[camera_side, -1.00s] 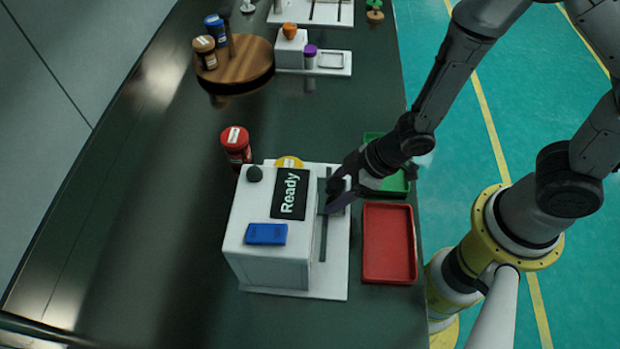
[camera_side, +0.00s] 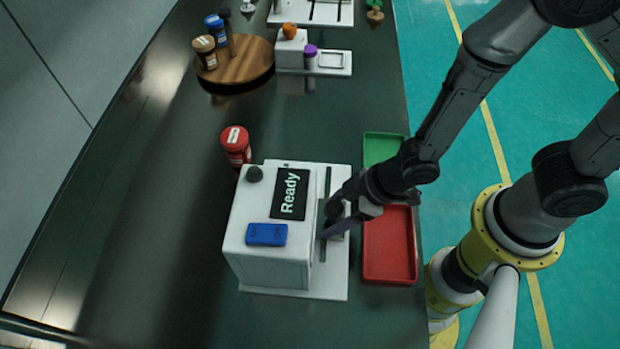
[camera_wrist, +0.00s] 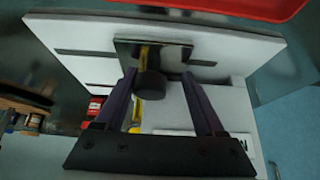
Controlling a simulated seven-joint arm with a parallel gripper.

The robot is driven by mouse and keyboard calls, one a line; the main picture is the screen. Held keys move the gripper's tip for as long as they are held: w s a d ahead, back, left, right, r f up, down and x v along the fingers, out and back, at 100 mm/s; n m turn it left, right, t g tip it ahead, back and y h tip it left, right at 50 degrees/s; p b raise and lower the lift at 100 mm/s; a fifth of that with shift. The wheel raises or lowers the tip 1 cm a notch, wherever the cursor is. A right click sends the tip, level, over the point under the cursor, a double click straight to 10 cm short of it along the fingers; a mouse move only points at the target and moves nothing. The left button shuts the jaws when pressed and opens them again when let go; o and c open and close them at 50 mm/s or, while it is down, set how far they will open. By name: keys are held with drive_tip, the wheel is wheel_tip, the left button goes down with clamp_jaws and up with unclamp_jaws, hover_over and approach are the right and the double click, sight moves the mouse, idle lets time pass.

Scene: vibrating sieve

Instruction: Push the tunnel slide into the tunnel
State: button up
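The white machine (camera_side: 265,262) with a "Ready" screen (camera_side: 290,193) stands on the table, on a slotted white base plate. The tunnel slide looks like a grey metal plate (camera_wrist: 185,52) with a black knob (camera_wrist: 150,84), on the slotted part of the base. In the side view the knob (camera_side: 334,209) is beside the machine's right face, and my gripper partly hides the plate. My gripper (camera_wrist: 158,76) has its two dark purple fingers on either side of the knob, with a visible gap at the right finger. In the side view my gripper (camera_side: 335,222) is low over the slot.
A red tray (camera_side: 390,262) and a green tray (camera_side: 382,147) lie right of the machine, under my arm. A red jar (camera_side: 236,145) stands behind it. A blue button block (camera_side: 266,234) and a black knob (camera_side: 255,174) are on its top. A round wooden stand (camera_side: 240,68) is farther back.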

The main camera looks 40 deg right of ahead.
drive_tip(key=shift+s+a, duration=1.3)
drive_tip(key=o, duration=0.5)
drive_tip(key=v, duration=0.9)
